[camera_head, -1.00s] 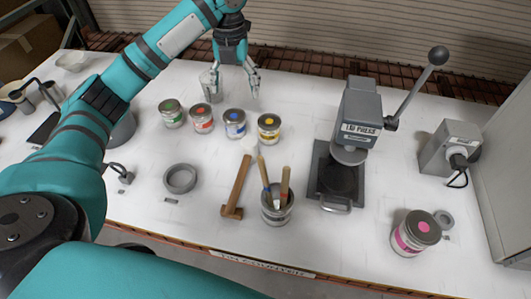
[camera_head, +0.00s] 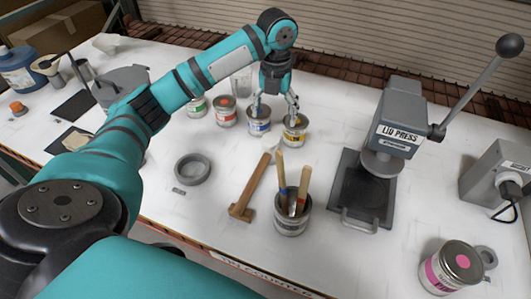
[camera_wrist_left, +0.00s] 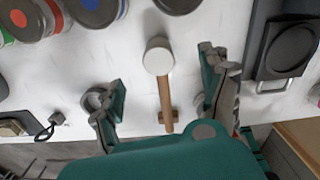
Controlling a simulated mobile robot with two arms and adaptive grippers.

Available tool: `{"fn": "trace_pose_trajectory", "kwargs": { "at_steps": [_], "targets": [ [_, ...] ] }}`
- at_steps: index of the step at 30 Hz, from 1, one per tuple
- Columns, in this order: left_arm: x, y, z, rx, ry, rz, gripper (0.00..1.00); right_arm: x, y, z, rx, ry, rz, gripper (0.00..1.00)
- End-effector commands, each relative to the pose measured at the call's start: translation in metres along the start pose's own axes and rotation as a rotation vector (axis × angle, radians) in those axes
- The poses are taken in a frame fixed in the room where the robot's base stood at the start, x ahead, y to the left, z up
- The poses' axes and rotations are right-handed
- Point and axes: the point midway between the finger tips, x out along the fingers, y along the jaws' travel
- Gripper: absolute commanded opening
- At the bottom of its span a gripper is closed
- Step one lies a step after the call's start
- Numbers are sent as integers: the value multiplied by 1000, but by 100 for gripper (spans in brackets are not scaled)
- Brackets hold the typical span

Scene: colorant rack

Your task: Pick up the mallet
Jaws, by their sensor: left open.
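My left gripper (camera_head: 275,108) is open and empty. In the head view its fingertips overlap the blue-marked and yellow-marked cans, behind the mallet; I cannot tell its height. In the left wrist view the mallet handle (camera_wrist_left: 167,95) lies between the spread fingers (camera_wrist_left: 160,75), apart from both. My right gripper is not in view.
A can of brushes (camera_head: 292,215) stands just right of the mallet. A grey ring (camera_head: 192,169) lies to its left. Paint cans, including a blue-marked one (camera_head: 259,119) and a yellow-marked one (camera_head: 295,128), stand behind. The lid press (camera_head: 398,125) is to the right.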

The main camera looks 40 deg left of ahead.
Motion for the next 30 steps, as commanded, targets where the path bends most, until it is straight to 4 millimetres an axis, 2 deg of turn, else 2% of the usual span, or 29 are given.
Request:
{"fn": "trace_pose_trajectory", "kwargs": {
  "at_steps": [9, 13, 19, 24, 30],
  "targets": [
    [65, 1, -2, -1, 4, 3, 78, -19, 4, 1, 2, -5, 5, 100],
    [80, 0, -1, -1, 2, 0, 78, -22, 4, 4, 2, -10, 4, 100],
    [93, 2, -3, -1, 3, 2, 78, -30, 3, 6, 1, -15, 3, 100],
    [118, 6, -8, -1, 4, 2, 78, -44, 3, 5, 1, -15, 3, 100],
    [137, 6, -6, 0, 0, 2, 78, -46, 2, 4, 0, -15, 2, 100]
  ]
}}
